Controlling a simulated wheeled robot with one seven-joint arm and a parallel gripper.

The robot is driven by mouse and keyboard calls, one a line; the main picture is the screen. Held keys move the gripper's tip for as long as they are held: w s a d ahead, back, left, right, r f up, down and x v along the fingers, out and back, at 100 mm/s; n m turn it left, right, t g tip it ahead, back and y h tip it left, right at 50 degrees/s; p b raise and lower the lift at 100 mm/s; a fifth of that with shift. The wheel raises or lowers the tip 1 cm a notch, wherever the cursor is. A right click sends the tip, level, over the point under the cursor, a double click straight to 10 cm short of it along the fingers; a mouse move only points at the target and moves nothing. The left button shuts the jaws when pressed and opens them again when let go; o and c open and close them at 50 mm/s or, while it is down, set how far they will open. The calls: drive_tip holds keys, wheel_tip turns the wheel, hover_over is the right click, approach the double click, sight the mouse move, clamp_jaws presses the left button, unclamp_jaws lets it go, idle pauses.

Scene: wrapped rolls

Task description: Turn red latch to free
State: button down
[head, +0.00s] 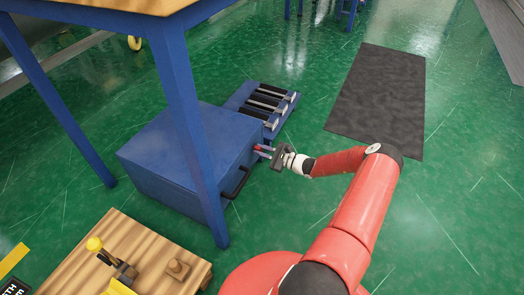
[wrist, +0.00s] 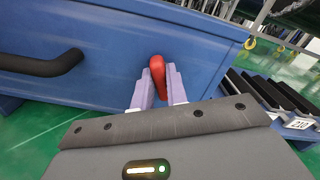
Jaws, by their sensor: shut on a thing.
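The red latch (wrist: 157,72) shows in the wrist view as a small rounded red piece on the front of a blue cabinet (wrist: 105,60). My gripper (wrist: 159,88) has its two pale fingers on either side of the latch and is shut on it. In the head view my gripper (head: 266,151) reaches the right side of the blue cabinet (head: 160,150), and only a little red shows at the latch (head: 258,147). A black handle (wrist: 42,64) is on the same face, left of the latch in the wrist view. Part of the latch is hidden by my fingers.
A blue rack (head: 238,98) with several black rolls stands beside the cabinet. A blue table leg (head: 190,130) stands in front of the cabinet. A dark mat (head: 380,95) lies on open green floor at right.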

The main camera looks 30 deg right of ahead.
drive_tip(key=n, duration=1.2)
drive_tip(key=shift+s+a+f+n, duration=0.1)
drive_tip(key=shift+f+n, duration=0.2)
idle(0.4)
drive_tip(key=c, duration=1.4)
unclamp_jaws()
drive_tip(key=v, duration=0.7)
drive_tip(key=shift+s+d, duration=0.25)
drive_tip(key=shift+s, duration=0.1)
